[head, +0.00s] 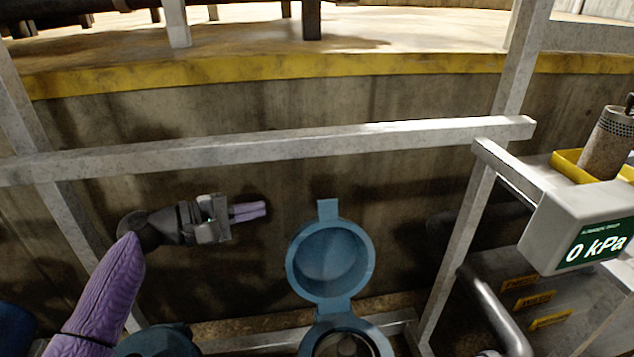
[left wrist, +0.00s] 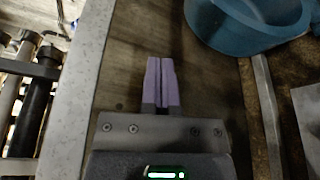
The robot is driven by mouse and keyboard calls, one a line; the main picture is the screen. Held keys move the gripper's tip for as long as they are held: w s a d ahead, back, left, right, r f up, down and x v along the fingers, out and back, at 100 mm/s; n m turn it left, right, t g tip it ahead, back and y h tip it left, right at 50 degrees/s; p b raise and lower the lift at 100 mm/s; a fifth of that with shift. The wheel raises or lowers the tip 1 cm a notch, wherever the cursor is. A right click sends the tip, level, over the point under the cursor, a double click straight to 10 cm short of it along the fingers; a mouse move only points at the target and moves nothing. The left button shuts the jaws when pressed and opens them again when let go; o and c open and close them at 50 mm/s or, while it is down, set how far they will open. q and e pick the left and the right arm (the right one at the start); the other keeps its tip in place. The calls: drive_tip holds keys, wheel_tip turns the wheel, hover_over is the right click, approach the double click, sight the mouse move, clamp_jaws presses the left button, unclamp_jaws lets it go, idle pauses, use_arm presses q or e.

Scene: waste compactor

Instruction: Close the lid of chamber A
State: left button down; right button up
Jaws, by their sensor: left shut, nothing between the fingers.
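A blue round lid (head: 331,262) stands open and upright on its hinge in the head view, with a small tab at its top. Below it is the blue round rim of a chamber (head: 372,335), cut off by the bottom edge; I cannot read a letter on it. My left gripper (head: 264,210) is shut and empty, to the left of the lid and apart from it, pointing right. In the left wrist view its purple fingers (left wrist: 161,62) are together, and a blue round part (left wrist: 238,38) shows at upper right. My right gripper is not in view.
A grey metal rail (head: 270,148) crosses above the lid, with a post (head: 468,215) at its right. A gauge box (head: 590,235) reading 0 kPa is at the right. Another dark blue round part (head: 158,341) is at lower left. A concrete wall stands behind.

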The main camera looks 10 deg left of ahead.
sight(309, 223)
use_arm(q)
drive_tip(key=w+d, duration=0.1)
drive_tip(key=d, duration=0.1)
drive_tip(key=w+d, duration=0.1)
drive_tip(key=d, duration=0.2)
drive_tip(key=w+d+b, duration=0.1)
drive_tip(key=w+d, duration=0.1)
drive_tip(key=d, duration=0.1)
drive_tip(key=shift+d+r, duration=0.15)
drive_tip(key=shift+d, duration=0.1)
drive_tip(key=shift+s+d+r, duration=0.1)
drive_tip(key=shift+s+d, duration=0.05)
drive_tip(key=shift+s, duration=0.2)
drive_tip(key=shift+s+d, duration=0.1)
drive_tip(key=shift+s, duration=0.05)
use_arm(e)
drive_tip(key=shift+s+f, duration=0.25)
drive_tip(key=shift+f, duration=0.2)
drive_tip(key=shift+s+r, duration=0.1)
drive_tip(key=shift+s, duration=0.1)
